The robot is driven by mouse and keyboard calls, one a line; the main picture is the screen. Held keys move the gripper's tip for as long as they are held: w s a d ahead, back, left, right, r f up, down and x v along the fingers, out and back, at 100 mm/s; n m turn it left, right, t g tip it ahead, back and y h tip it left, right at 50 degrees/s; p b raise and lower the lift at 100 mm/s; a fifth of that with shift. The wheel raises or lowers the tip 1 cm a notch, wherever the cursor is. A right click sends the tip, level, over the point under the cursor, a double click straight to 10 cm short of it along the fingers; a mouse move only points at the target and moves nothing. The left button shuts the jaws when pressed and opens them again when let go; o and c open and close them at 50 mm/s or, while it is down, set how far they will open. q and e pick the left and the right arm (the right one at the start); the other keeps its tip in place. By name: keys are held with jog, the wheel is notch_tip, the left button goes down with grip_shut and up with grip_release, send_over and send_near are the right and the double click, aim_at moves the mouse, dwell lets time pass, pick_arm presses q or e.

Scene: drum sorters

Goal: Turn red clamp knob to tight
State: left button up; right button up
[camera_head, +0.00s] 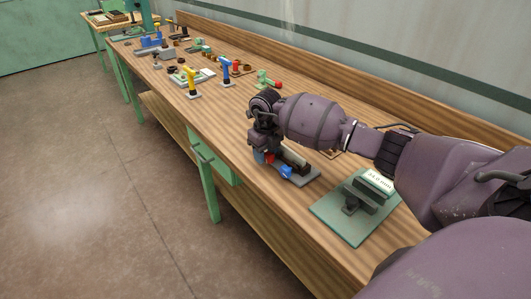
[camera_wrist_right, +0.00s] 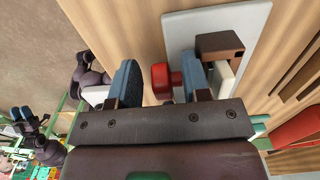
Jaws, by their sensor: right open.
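The red clamp knob (camera_wrist_right: 160,80) shows in the right wrist view between the two blue-padded fingers of my right gripper (camera_wrist_right: 161,82). It is closer to the right-hand finger; whether it touches that finger I cannot tell. The gripper is open. The knob belongs to a fixture on a grey base plate (camera_wrist_right: 184,32), which carries a brown block (camera_wrist_right: 220,44). In the head view my right gripper (camera_head: 272,162) reaches down over the fixture, and only a little of the red knob (camera_head: 269,158) shows. The knob's marking is hidden. My left gripper is not seen.
A green plate with a labelled block (camera_head: 376,183) stands to the right. Yellow (camera_head: 191,80) and blue (camera_head: 225,71) T-handled pieces stand farther left. The wooden bench (camera_head: 225,118) is clear between them.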

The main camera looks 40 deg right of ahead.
grip_shut()
